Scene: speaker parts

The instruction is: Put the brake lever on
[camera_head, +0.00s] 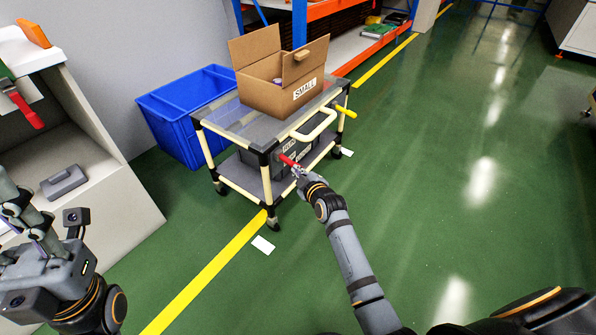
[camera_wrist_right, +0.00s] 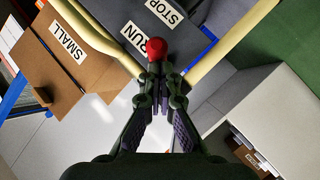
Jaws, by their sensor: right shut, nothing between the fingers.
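The brake lever (camera_head: 287,160) has a red grip and sits at the near end of the cart (camera_head: 225,123), below its push handle. In the right wrist view the lever's round red end (camera_wrist_right: 156,48) is just beyond my fingertips, beside the RUN and STOP labels. My right gripper (camera_head: 298,171) is shut with nothing between its fingers, also seen in the right wrist view (camera_wrist_right: 158,78). Its tips are close to the red end; I cannot tell whether they touch it. My left gripper (camera_head: 22,212) is at the left edge, away from the cart; its finger opening is unclear.
An open cardboard box (camera_head: 270,92) marked SMALL stands on the cart top. The cream push handle (camera_head: 316,126) and a yellow grip (camera_head: 346,112) stick out nearby. A blue bin (camera_head: 165,130) is behind the cart. The green floor to the right is clear.

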